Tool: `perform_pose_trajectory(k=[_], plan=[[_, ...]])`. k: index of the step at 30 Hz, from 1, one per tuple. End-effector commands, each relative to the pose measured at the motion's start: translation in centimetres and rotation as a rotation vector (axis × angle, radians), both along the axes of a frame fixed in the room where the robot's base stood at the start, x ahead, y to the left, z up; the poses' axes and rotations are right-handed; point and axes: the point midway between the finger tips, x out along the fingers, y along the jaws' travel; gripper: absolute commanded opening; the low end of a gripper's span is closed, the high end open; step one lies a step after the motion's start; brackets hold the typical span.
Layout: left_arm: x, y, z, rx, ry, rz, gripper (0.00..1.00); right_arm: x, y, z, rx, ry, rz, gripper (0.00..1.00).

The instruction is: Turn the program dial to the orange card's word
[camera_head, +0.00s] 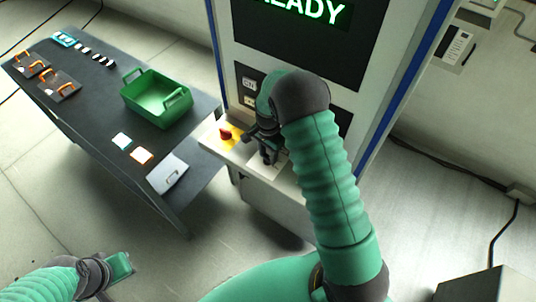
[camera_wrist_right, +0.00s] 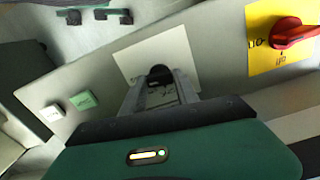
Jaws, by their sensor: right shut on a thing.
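The program dial (camera_wrist_right: 160,73) is a dark knob on a white plate (camera_wrist_right: 128,60) on the machine's front ledge. My right gripper (camera_wrist_right: 161,88) is shut on the dial from above; its fingers hide much of the knob and its markings. In the head view my right gripper (camera_head: 266,150) is over the same white plate. The orange card (camera_head: 141,155) lies on the dark table at its near end; its word is too small to read. My left gripper (camera_head: 122,266) is low at the bottom left, away from everything, its fingers unclear.
A red rotary switch (camera_wrist_right: 292,33) on a yellow plate sits close beside the dial. A white button (camera_wrist_right: 53,113) and a green button (camera_wrist_right: 84,100) are on the other side.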

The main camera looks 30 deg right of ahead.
Motion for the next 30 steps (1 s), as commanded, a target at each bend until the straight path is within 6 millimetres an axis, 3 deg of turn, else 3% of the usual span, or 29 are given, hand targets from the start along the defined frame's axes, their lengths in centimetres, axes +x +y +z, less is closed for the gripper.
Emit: perform_pose_trajectory(k=[18, 19, 24, 30], plan=[[0.0, 0.0, -0.03, 0.0, 0.0, 0.0, 0.0, 0.22, -0.05, 0.14, -0.001, -0.007, -0.051, 0.0], [0.0, 0.0, -0.03, 0.0, 0.0, 0.0, 0.0, 0.22, -0.05, 0.14, -0.001, -0.007, -0.051, 0.38], [0.0, 0.0, -0.04, 0.0, 0.0, 0.0, 0.0, 0.14, -0.03, 0.1, -0.001, -0.004, -0.05, 0.58], [0.0, 0.0, -0.04, 0.0, 0.0, 0.0, 0.0, 0.06, -0.02, 0.08, 0.0, -0.003, -0.049, 0.58]])
